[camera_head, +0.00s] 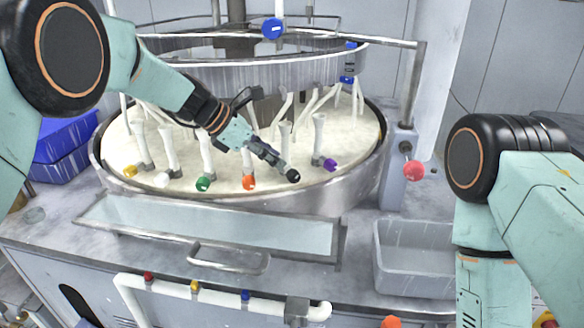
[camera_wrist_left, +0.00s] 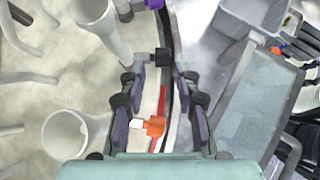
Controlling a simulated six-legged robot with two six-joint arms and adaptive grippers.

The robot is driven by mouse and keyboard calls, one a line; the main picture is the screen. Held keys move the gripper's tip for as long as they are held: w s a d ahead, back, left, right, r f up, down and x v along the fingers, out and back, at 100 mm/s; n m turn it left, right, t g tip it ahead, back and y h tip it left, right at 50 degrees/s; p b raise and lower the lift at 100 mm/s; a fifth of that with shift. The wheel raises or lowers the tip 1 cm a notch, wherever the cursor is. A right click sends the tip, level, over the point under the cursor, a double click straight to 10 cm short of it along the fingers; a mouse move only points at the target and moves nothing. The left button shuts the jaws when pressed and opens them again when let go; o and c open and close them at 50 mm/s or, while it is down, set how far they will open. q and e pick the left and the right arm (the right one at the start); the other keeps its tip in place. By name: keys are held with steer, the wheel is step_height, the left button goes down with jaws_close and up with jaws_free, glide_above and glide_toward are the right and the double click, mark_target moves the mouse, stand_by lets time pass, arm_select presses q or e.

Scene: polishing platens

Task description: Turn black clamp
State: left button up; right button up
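The black clamp (camera_head: 293,176) is a small dark knob at the foot of a white post, near the front rim of the round platen (camera_head: 345,145). In the left wrist view the black clamp (camera_wrist_left: 161,55) shows just beyond the fingertips, in line with the gap between them. My left gripper (camera_head: 277,163) reaches down over the platen from the left, its tips close to the clamp. In the left wrist view its two fingers (camera_wrist_left: 158,80) stand apart with nothing gripped. Whether a finger touches the clamp cannot be told. My right arm is at the right; its gripper is out of view.
Orange (camera_head: 249,182), green (camera_head: 203,184) and purple (camera_head: 330,165) clamps sit along the same rim. White posts stand close behind. A metal trough (camera_head: 215,225) lies in front, and a grey bin (camera_head: 415,255) at the right. A red knob (camera_head: 414,170) sticks out beside the platen.

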mark_target(294, 171)
arm_select(q)
steer(key=x, duration=0.6)
steer(key=shift+s+d+f+p, duration=0.1)
steer(key=shift+d+f+p, duration=0.05)
steer(key=shift+d+p, duration=0.2)
steer(key=shift+d+f, duration=0.15)
steer(key=shift+f, duration=0.15)
steer(key=shift+d, duration=0.15)
steer(key=c, duration=0.3)
jaws_close()
